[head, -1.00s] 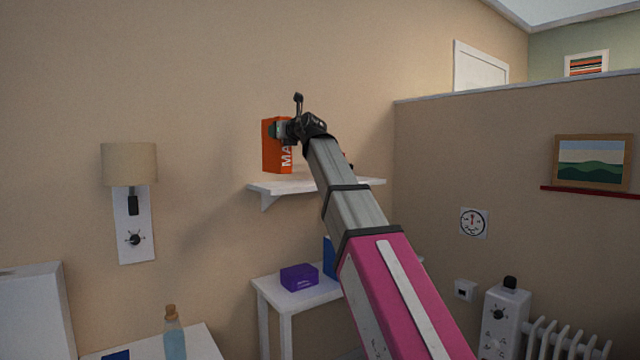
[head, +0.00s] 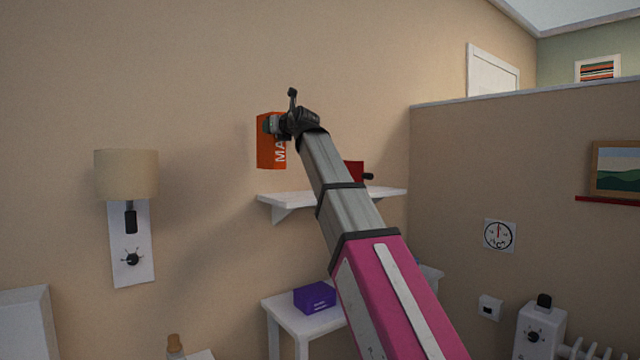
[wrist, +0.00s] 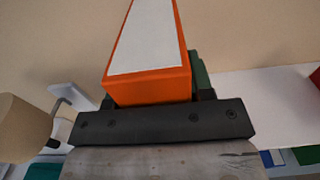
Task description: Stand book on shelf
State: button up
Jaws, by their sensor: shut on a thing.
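An orange book (head: 267,150) with white lettering stands upright in my gripper (head: 276,125), which is shut on it. In the wrist view the book (wrist: 118,88) shows its orange cover and a white page block beyond the dark gripper bar. The white wall shelf (head: 283,200) lies below and to the right of the book. A gap of wall shows between the book's lower edge and the shelf, so the book appears held in the air near the shelf's left end. My arm hides the middle of the shelf.
A red object (head: 355,170) with a dark knob is on the shelf's right part. A wall lamp (head: 126,175) is to the left. Below stands a white table (head: 283,306) with a purple box (head: 315,297). The shelf's left end looks bare.

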jog(key=w+d+f, duration=0.6)
jog(key=w+f, duration=0.3)
jog(key=f, duration=0.1)
jog(key=shift+d+f, duration=0.25)
jog(key=shift+f, duration=0.05)
jog(key=o, duration=1.2)
jog(key=shift+f, duration=0.1)
jog(key=v, duration=1.2)
